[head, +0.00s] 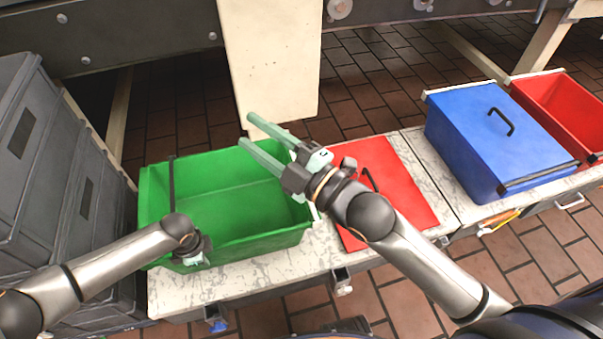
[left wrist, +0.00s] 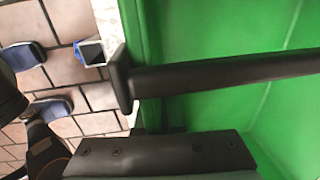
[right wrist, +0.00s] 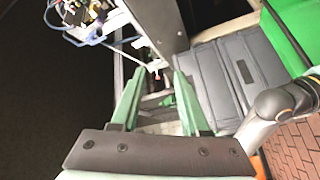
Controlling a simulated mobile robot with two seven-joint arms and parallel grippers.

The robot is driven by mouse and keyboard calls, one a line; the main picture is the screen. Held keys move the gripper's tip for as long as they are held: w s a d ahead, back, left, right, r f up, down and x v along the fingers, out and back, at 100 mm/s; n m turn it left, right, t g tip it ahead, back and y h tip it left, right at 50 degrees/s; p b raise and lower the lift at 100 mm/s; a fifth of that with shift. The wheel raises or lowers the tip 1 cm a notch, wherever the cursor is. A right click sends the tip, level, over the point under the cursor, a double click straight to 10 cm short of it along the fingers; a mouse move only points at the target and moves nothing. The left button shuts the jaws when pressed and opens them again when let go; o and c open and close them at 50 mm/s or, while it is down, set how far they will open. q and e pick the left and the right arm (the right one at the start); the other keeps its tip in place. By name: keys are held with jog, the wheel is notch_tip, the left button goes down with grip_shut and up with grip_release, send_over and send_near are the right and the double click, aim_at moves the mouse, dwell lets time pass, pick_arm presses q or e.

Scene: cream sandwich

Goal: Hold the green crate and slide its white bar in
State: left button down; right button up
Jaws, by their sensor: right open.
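The green crate (head: 222,240) stands on the left part of the bench, open at the top. A black bar (head: 172,184) lies across its left part; a dark bar (left wrist: 215,77) also crosses the crate in the left wrist view. A narrow white strip (head: 313,208), maybe the white bar, shows at the crate's right edge, partly behind my right gripper. My left gripper (head: 197,257) is at the crate's near wall; its fingers are hidden against the green. My right gripper (head: 246,130) is open and empty, its green fingers over the crate's back right corner.
A red lid (head: 405,190) lies right of the crate, partly under my right arm. A blue lidded crate (head: 470,150) and a red crate (head: 570,105) stand further right. Grey boxes (head: 60,165) stack at the left. A cream post (head: 270,60) rises behind the bench.

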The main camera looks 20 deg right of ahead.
jog(key=w+f+n+g+h, duration=0.5)
jog(key=f+n, duration=0.3)
jog(key=f, duration=0.3)
jog(key=w+d+f+n+g+h, duration=0.1)
jog(key=d+f+n+g+h, duration=0.5)
jog(key=d+n, duration=0.4)
jog(key=shift+m, duration=0.7)
jog(key=x, duration=1.1)
jog(key=shift+w+d+f, duration=0.1)
jog(key=shift+d+f, duration=0.1)
jog(key=shift+d, duration=0.2)
jog(key=shift+c, duration=0.2)
grip_shut()
